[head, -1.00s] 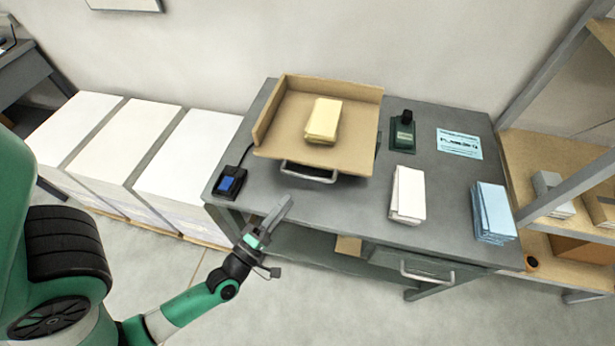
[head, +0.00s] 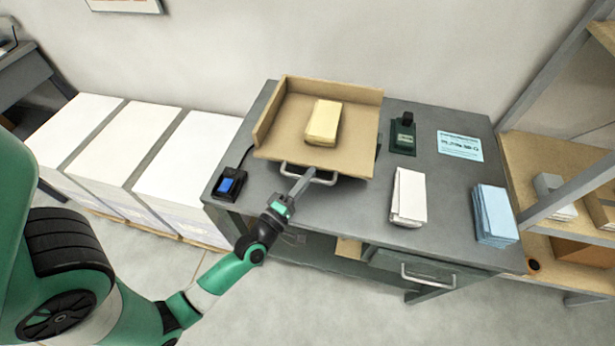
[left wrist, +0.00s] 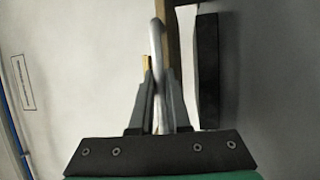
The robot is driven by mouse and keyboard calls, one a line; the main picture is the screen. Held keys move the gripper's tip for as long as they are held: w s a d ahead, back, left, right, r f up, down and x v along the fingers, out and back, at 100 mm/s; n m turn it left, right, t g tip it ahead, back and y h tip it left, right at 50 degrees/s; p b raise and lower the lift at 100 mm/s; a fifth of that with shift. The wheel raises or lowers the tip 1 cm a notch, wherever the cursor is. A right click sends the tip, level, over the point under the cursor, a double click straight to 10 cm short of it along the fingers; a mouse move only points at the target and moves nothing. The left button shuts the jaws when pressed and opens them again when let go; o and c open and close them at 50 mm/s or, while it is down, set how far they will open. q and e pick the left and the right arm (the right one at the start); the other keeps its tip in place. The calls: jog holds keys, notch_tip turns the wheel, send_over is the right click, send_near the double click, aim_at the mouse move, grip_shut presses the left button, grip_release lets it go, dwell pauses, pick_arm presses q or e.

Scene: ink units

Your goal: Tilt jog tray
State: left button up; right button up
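The jog tray (head: 350,157) is a tan, shallow tray with raised walls on its left and back sides, on the grey workbench. A cream stack of paper (head: 322,122) lies near its middle. A grey metal handle (head: 325,181) is at the tray's front edge. My left gripper (head: 303,182) is at the handle's left part. In the left wrist view its two fingers stand close together on both sides of the light handle bar (left wrist: 157,55) and appear shut on it. The right gripper is out of view.
A control box with a blue screen (head: 230,185) sits left of the tray. A green device (head: 403,138), a white stack (head: 409,195), a blue stack (head: 494,212) and a blue card (head: 460,146) lie to the right. A shelf (head: 552,165) stands at the far right.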

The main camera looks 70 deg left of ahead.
pick_arm(q)
grip_shut()
dwell(0.9)
jog(key=shift+n+g, duration=0.3)
jog(key=shift+g, duration=0.4)
jog(key=r+p, duration=0.1)
jog(key=p, duration=0.2)
jog(key=r+p, duration=0.2)
jog(key=p, duration=0.1)
jog(key=r+p, duration=0.2)
jog(key=p, duration=0.1)
jog(key=shift+w+a+p, duration=0.25)
jog(key=shift+a+p, duration=0.1)
jog(key=shift+a, duration=0.05)
jog(key=o, duration=0.6)
grip_release()
